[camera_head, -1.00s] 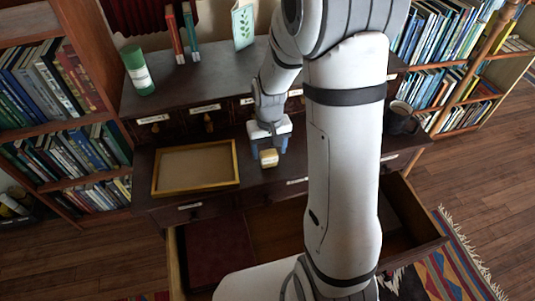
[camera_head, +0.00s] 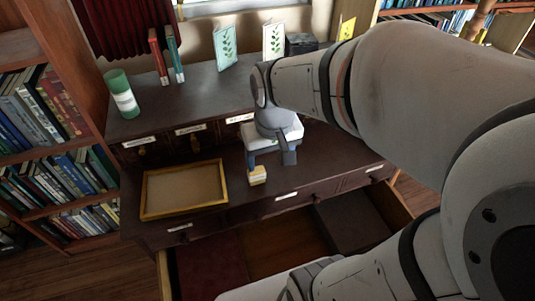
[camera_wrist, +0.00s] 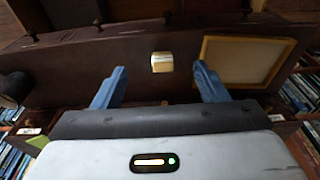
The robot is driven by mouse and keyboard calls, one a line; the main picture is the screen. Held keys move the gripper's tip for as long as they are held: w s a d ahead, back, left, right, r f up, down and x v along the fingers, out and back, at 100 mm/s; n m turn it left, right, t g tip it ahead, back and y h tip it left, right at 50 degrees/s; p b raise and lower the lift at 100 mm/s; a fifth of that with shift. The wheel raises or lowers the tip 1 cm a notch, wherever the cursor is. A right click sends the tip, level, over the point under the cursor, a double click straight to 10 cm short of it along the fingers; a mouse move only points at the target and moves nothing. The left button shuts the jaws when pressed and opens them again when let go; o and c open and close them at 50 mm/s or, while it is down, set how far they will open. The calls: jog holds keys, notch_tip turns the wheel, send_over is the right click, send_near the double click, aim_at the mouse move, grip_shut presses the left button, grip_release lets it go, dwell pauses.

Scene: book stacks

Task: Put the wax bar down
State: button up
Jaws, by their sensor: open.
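The wax bar (camera_head: 257,176) is a small pale yellow block with a whitish band. It rests on the dark desk top (camera_head: 222,222), right of the wooden-framed tray. In the wrist view the wax bar (camera_wrist: 162,62) lies beyond and between my blue fingertips, with nothing touching it. My gripper (camera_head: 270,158) is open and empty, just above and behind the bar in the head view. It also shows in the wrist view (camera_wrist: 160,82) with its fingers wide apart.
The framed tray (camera_head: 143,193) lies left of the bar. A green cylinder (camera_head: 121,93), upright books (camera_head: 160,58) and leaf-pattern cards (camera_head: 225,47) stand on the upper shelf. An open drawer (camera_head: 270,262) juts out below the desk front. Bookcases (camera_head: 40,120) flank the desk.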

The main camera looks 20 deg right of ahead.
jog(key=shift+t, duration=0.3)
jog(key=s, duration=0.2)
jog(key=s+r, duration=0.1)
jog(key=s, duration=0.1)
jog(key=shift+s+a, duration=0.15)
jog(key=shift+a, duration=0.05)
notch_tip(320, 180, up, 6)
jog(key=p, duration=0.5)
jog(key=shift+s+f, duration=0.1)
jog(key=shift+s, duration=0.05)
jog(key=shift+o, duration=0.4)
